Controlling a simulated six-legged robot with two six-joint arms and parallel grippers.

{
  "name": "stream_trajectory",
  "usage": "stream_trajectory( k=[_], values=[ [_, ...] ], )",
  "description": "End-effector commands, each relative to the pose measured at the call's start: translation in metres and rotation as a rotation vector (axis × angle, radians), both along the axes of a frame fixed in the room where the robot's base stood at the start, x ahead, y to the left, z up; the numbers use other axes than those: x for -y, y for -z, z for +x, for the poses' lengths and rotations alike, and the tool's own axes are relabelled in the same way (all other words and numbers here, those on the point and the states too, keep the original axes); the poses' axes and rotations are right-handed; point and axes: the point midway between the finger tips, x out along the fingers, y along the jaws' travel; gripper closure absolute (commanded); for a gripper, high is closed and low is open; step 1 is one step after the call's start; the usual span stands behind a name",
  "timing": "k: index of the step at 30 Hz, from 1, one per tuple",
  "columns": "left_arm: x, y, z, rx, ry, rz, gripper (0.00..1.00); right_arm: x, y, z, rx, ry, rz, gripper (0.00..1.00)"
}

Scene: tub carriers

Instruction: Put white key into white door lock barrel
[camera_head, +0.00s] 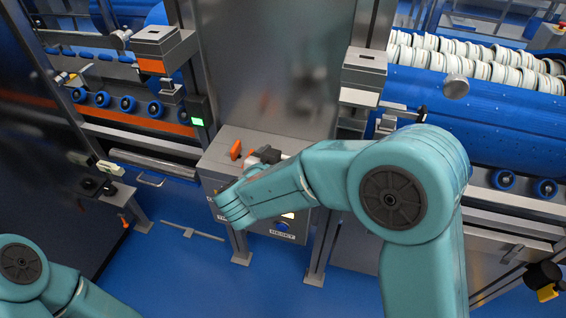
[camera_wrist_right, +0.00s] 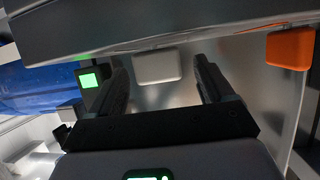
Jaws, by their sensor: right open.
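My right gripper (camera_head: 263,156) is over the top of the grey control box, mostly hidden behind my own right arm in the head view. In the right wrist view, my right gripper (camera_wrist_right: 160,64) is open. A white, rounded block (camera_wrist_right: 158,66), which looks like the white key's head, shows between its two black fingers at the edge of a grey metal surface. I see no finger touching it. An orange block of similar shape (camera_wrist_right: 290,48) is to the right; it looks like the orange piece (camera_head: 235,149) on the box. I cannot make out the white lock barrel with certainty. My left gripper is out of view.
The grey control box (camera_head: 218,158) stands on legs between two conveyor machines. A small box with a green light (camera_head: 197,122) is at its left. A pale block (camera_head: 110,168) sits on a bracket further left. Blue floor (camera_head: 180,275) is clear in front.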

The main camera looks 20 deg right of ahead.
Motion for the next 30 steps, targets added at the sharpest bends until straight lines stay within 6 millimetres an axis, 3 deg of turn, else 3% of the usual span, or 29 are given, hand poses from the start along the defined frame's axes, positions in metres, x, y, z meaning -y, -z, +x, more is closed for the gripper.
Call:
stream_trajectory(
  k=[5,12,13,14,18,30],
  values=[
    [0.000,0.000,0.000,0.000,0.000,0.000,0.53,0.014,0.009,0.017,0.000,0.003,0.001,0.19],
    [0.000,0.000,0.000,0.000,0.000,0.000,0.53,0.015,0.010,0.020,-0.001,0.000,0.001,0.19],
    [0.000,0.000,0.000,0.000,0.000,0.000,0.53,0.015,0.010,0.020,-0.001,0.000,0.001,0.22],
    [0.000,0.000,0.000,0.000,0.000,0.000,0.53,0.015,0.010,0.020,-0.001,0.000,0.001,0.32],
    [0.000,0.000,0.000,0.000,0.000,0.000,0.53,0.015,0.010,0.019,0.001,0.000,0.001,0.78],
    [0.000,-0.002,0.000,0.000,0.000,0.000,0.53,0.015,0.002,0.020,0.003,0.002,0.002,0.78]
  ],
)
